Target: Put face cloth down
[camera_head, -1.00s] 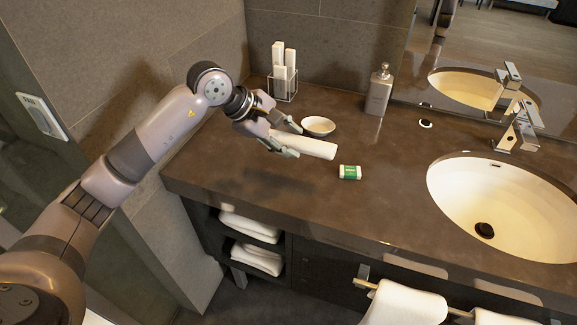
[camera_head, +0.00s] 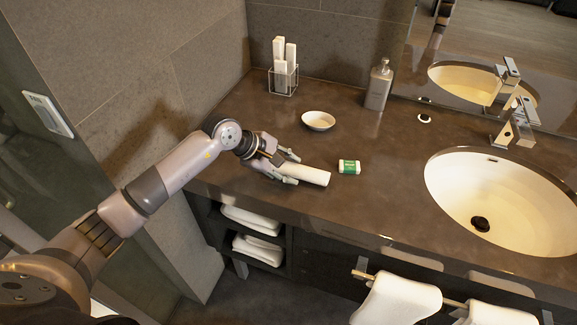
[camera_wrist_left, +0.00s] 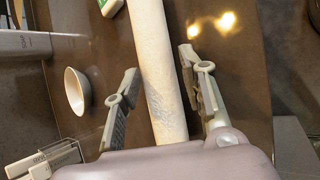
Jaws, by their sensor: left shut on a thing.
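The face cloth (camera_head: 312,175) is a white roll. In the head view it is over the left part of the dark counter, just left of the green-and-white small box. My left gripper (camera_head: 296,170) holds it by its left end, with one finger on each side. In the left wrist view the face cloth (camera_wrist_left: 150,45) runs lengthwise between the fingers of the left gripper (camera_wrist_left: 160,68). The roll is low over the counter; I cannot tell whether it touches. My right gripper is not in view.
The green-and-white box (camera_head: 349,167) is close to the roll's right end. A small white bowl (camera_head: 318,121) is behind it. The counter's front edge (camera_head: 330,232) is nearby.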

